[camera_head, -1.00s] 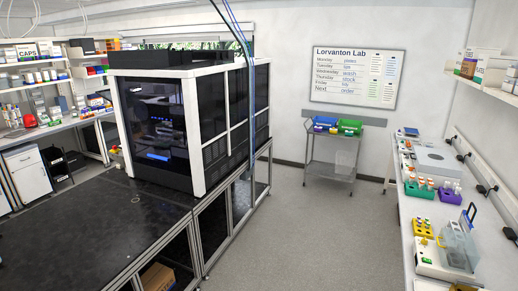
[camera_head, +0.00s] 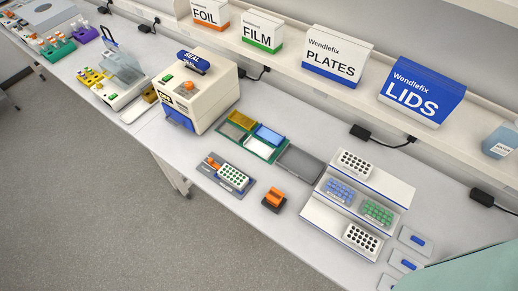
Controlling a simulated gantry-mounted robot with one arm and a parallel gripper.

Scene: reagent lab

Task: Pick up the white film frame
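A green tray (camera_head: 249,155) with several compartments lies on the bench, right of the sealing machine. A pale white, flat rectangular piece (camera_head: 258,147) lies in its front right compartment and looks like the white film frame. A blue and white piece (camera_head: 269,135) lies behind it. Yellow pieces (camera_head: 241,120) lie in the left half of the tray. The details are too small to tell a frame from its film. My gripper is not in view.
The cream sealing machine (camera_head: 201,95) stands left of the tray. A dark grey flat plate (camera_head: 300,163) lies right of it. In front are a plate holder (camera_head: 226,177) and a small orange block (camera_head: 274,199). A stepped white rack (camera_head: 350,205) stands farther right. Boxes line the shelf above.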

